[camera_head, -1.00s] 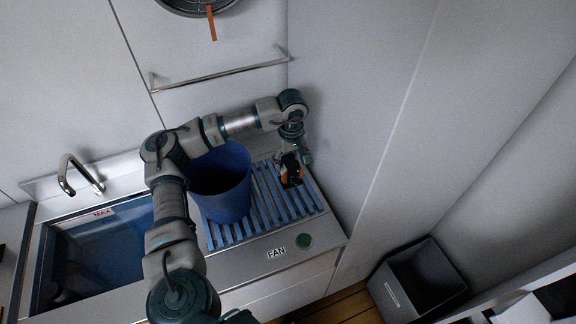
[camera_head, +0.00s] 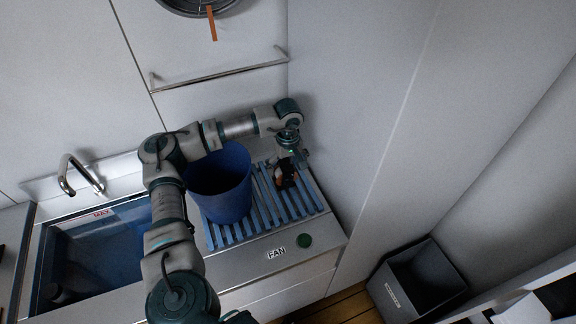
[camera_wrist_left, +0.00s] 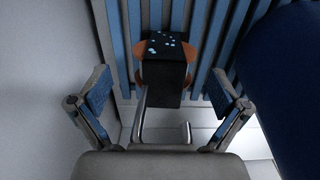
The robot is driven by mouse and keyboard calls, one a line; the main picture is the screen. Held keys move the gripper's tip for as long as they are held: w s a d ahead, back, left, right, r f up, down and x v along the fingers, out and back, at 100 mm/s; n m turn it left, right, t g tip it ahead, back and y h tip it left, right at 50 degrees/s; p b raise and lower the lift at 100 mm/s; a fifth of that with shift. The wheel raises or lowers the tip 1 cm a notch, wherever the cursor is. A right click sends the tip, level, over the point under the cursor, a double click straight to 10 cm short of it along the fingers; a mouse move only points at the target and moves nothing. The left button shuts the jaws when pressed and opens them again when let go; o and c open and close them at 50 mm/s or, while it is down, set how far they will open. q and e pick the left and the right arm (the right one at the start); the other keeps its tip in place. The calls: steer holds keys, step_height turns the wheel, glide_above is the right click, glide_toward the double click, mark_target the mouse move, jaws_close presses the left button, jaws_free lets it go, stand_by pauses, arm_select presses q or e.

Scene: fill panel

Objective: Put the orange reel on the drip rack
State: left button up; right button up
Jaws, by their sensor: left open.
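The orange reel (camera_head: 289,182), a dark body with orange sides, rests on the blue slatted drip rack (camera_head: 304,207), toward its back right part. In the left wrist view the reel (camera_wrist_left: 165,66) shows a black speckled face with orange edges left and right, and blue slats (camera_wrist_left: 204,40) around it. My left gripper (camera_head: 291,158) is just behind and above the reel. In the left wrist view its fingers (camera_wrist_left: 159,90) are spread wide, with visible gaps to the reel on both sides. A bent metal piece shows between the fingers, below the reel. My right gripper is not in view.
A blue bucket (camera_head: 222,190) stands on the rack, left of the reel and close to my left forearm. The sink (camera_head: 100,250) and tap (camera_head: 78,172) are at left. A wall borders the rack's right. A grey bin (camera_head: 420,280) sits at lower right.

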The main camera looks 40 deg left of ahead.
mark_target(284, 163)
arm_select(q)
steer(key=shift+a, duration=0.15)
steer(key=r, duration=0.2)
steer(key=a+r, duration=0.1)
steer(key=r, duration=0.1)
steer(key=shift+w+a+r, duration=0.1)
steer(key=shift+a, duration=0.05)
steer(key=r, duration=0.3)
steer(key=d+r+p, duration=0.1)
steer(key=r, duration=0.2)
steer(key=shift+d+r, duration=0.15)
steer(key=shift+r, duration=0.2)
steer(key=shift+d+r, duration=0.15)
steer(key=shift+r, duration=0.4)
steer(key=shift+a+f, duration=0.2)
steer(key=shift+a, duration=0.45)
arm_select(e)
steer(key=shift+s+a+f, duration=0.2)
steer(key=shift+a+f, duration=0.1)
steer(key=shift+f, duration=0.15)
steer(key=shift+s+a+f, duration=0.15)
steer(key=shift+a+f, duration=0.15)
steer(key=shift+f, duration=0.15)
